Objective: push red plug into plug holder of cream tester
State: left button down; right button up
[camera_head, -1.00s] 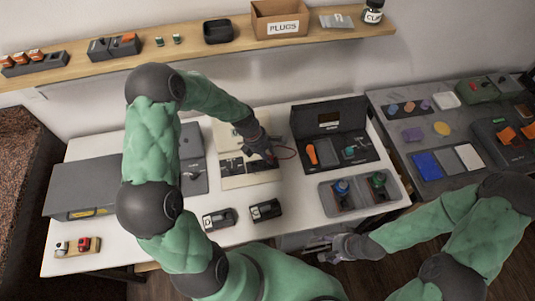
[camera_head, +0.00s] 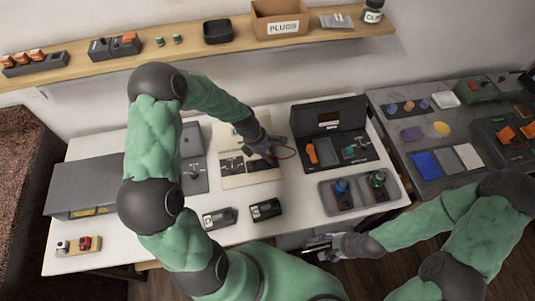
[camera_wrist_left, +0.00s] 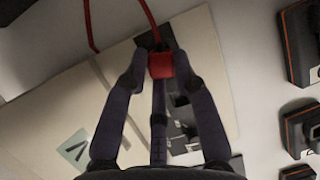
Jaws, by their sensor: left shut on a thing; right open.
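The cream tester (camera_head: 262,178) lies on the white table under my left arm; its cream surface (camera_wrist_left: 60,105) also fills much of the left wrist view. My left gripper (camera_head: 272,157) is over its right part. In the left wrist view my left gripper (camera_wrist_left: 155,72) is shut on the red plug (camera_wrist_left: 160,66), with a red cord (camera_wrist_left: 148,14) running from it. A dark block (camera_wrist_left: 150,40) shows just beyond the plug; I cannot tell if it is the plug holder or whether they touch. My right gripper (camera_head: 320,246) is open and empty off the table's front edge.
Two small black devices (camera_head: 266,210) lie in front of the tester. An open black case (camera_head: 325,150) and a grey tray (camera_head: 330,203) stand to the right. A grey unit (camera_head: 192,135) stands to the left.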

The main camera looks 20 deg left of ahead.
pick_arm(q)
jog(key=shift+f, duration=0.5)
dwell(0.8)
jog(key=c, duration=0.9)
grip_release()
jog(key=shift+o, duration=1.3)
jog(key=shift+r+p, duration=1.7)
jog(key=shift+r+p, duration=2.9)
